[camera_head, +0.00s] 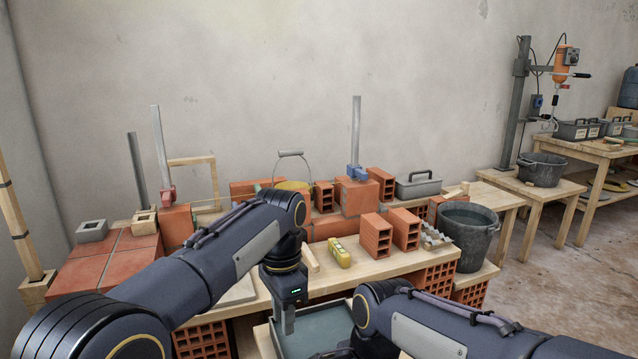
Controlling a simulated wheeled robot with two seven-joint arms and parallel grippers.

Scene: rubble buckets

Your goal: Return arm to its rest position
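My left arm comes in from the left and bends down at the wrist. My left gripper (286,318) points down at the front edge of the workbench (385,268), above a grey-blue tray (330,325). Its fingers show as a narrow grey shape, and I cannot tell whether they are apart. I see nothing held in it. My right arm comes in from the lower right and bends down near the bottom edge. The fingers of the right gripper are out of the picture.
A yellow bucket (293,186) is behind my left arm. Upright clamps (355,140) rise at the back. A drill stand (520,100) is far right. Open floor lies at right.

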